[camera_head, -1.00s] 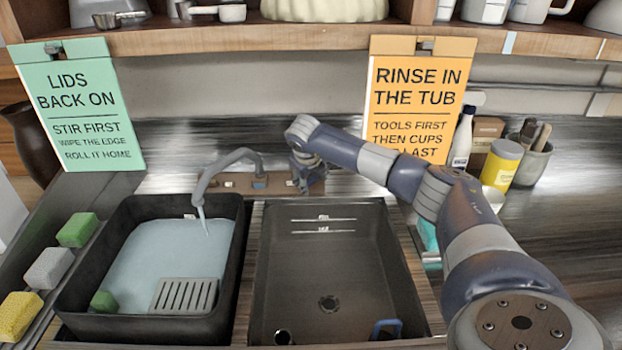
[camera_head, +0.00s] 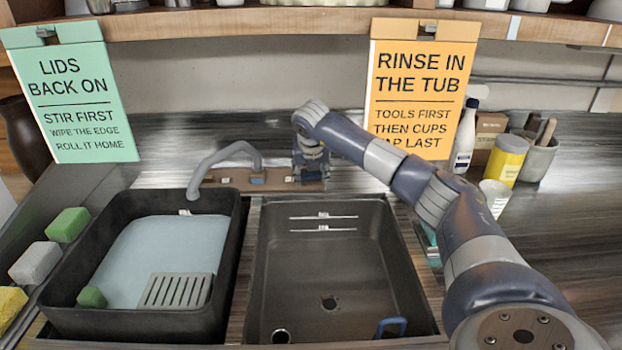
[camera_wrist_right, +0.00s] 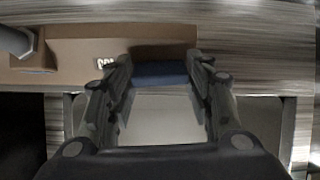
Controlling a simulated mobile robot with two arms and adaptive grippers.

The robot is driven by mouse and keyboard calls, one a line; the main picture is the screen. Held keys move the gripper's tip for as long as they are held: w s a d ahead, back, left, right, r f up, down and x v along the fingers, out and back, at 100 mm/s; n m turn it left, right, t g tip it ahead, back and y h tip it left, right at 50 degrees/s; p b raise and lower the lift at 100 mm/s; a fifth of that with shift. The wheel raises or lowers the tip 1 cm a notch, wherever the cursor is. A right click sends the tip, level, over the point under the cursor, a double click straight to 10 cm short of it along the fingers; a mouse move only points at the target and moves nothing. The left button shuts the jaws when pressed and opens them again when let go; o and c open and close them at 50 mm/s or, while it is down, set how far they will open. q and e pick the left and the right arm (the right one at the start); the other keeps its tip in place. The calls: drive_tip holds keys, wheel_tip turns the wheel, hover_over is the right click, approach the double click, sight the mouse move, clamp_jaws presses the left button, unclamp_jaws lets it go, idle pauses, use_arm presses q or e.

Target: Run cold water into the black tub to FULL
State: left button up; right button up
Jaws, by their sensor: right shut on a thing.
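The black tub (camera_head: 62,273) stands at the left, holding pale blue water (camera_head: 160,255) with a grey slotted rack (camera_head: 176,291) and a green block at its front. The tap spout (camera_head: 225,155) arches over the tub's back edge, and no stream shows from it. My right gripper (camera_head: 311,168) is at the right end of the brown tap base. In the right wrist view its fingers are shut around a blue tap lever (camera_wrist_right: 160,75), beside a partly hidden label on the tap base (camera_wrist_right: 75,50). My left gripper is out of view.
A dark, empty sink basin (camera_head: 300,265) with a drain and level marks lies right of the tub. A blue handle (camera_head: 390,327) is at its front. Sponges (camera_head: 67,225) line the left ledge. A cup (camera_head: 494,195), yellow canister (camera_head: 507,160) and spray bottle (camera_head: 464,140) stand at the right.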

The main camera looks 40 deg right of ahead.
drive_tip(key=shift+r+m, duration=0.1)
drive_tip(key=shift+m, duration=0.5)
drive_tip(key=o, duration=1.1)
drive_tip(key=shift+b, duration=0.3)
drive_tip(key=shift+c, duration=0.2)
drive_tip(key=v, duration=1.2)
